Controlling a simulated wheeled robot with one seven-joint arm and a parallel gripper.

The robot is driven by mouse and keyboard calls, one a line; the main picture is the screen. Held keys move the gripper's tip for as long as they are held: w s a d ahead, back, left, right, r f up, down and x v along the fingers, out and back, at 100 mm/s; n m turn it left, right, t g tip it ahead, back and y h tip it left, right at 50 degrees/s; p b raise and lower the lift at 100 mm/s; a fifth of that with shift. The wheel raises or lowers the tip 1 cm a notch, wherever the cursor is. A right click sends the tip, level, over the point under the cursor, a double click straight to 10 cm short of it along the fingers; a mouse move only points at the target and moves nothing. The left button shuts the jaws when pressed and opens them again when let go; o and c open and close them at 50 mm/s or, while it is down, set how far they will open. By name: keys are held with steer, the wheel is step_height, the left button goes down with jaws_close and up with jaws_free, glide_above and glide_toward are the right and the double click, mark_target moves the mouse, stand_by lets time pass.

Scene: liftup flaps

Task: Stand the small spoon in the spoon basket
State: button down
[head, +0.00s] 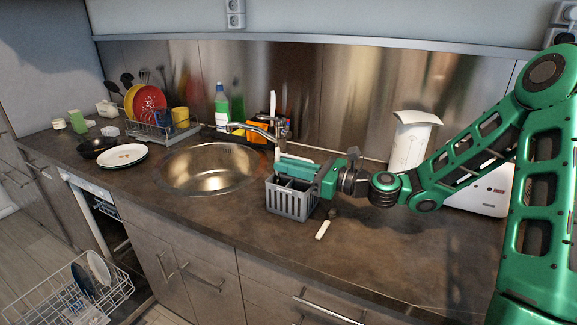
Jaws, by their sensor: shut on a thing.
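The grey spoon basket (291,202) stands on the dark counter, right of the sink. It has slotted sides and an open top with compartments. My green gripper (284,168) reaches in from the right, pointing left, with its jaws over the basket's back part. It is shut on a thin thing, most likely the small spoon. The fingers and the basket hide that thing, so I cannot make out its shape, its tilt or whether it is inside a compartment.
A small white object (322,230) and a dark round one lie in front of the basket. The faucet (265,130) stands close behind my gripper, and the sink (212,168) is left. A white container (410,140) stands behind my arm. The front right counter is clear.

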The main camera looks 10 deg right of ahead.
steer(key=c, duration=1.7)
jaws_free()
steer(key=shift+d, duration=0.1)
steer(key=v, duration=1)
steer(key=shift+s+d+f, duration=0.1)
steer(key=shift+s+d, duration=0.05)
steer(key=shift+d, duration=0.05)
